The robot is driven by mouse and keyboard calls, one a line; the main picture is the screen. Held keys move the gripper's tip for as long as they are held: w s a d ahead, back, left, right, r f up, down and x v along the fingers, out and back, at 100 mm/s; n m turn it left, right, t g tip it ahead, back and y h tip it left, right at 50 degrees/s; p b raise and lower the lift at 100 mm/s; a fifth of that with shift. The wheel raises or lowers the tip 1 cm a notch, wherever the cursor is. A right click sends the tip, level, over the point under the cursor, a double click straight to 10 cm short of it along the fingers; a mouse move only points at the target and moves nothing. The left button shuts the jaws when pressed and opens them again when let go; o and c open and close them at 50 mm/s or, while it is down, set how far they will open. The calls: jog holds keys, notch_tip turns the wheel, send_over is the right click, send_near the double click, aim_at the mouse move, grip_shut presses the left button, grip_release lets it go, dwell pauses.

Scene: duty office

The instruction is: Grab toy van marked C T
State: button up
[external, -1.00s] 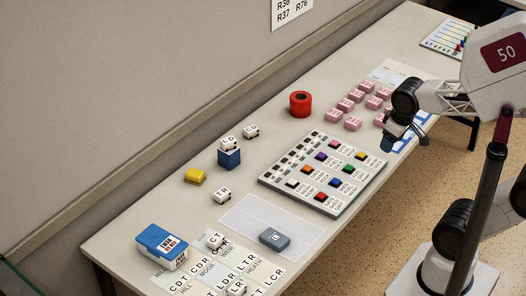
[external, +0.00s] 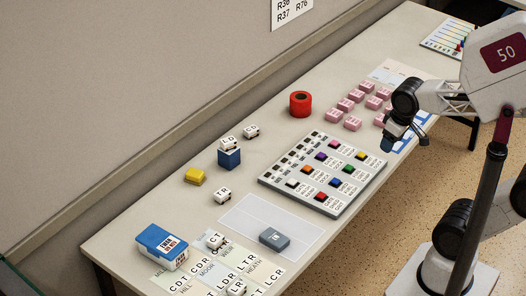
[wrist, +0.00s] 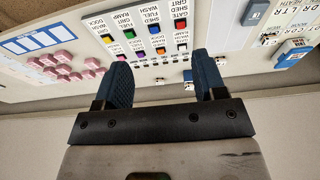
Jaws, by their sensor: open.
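The toy van marked C T (external: 215,240) is a small white block van. It stands on the lettered cards at the near left end of the desk. My gripper (external: 392,143) is far from it, over the right edge of the desk beside the button panel. In the wrist view my gripper (wrist: 162,85) has its two blue fingers apart with nothing between them. Other white vans stand nearby: one marked T R (external: 222,195), one on a blue block (external: 228,143), one behind it (external: 251,131), and one marked L R (external: 237,287).
A button panel (external: 265,180) lies mid-desk. A blue-and-white box (external: 162,247), grey block (external: 274,239), yellow block (external: 195,176), red roll (external: 300,104) and pink blocks (external: 353,123) stand around. A wall runs behind the desk. A pale sheet (external: 250,220) is mostly bare.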

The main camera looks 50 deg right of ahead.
jog(key=shift+o, duration=0.5)
jog(key=w+a+f+m+g+y, duration=0.2)
jog(key=w+a+f+m+y, duration=0.25)
jog(key=w+a, duration=0.55)
jog(key=w+a+f+m+g+y, duration=0.2)
jog(key=w+a+f+m+y, duration=0.25)
jog(key=w+a, duration=0.6)
jog(key=m+y, duration=0.5)
jog(key=m, duration=0.3)
send_near(216, 236)
jog(key=a, duration=0.2)
jog(key=shift+s+a+f+t, duration=0.25)
jog(key=shift+a+f+t, duration=0.05)
jog(key=shift+a+f, duration=0.1)
jog(key=shift+x, duration=1.3)
jog(key=shift+s+a+f, duration=0.1)
jog(key=shift+a, duration=0.05)
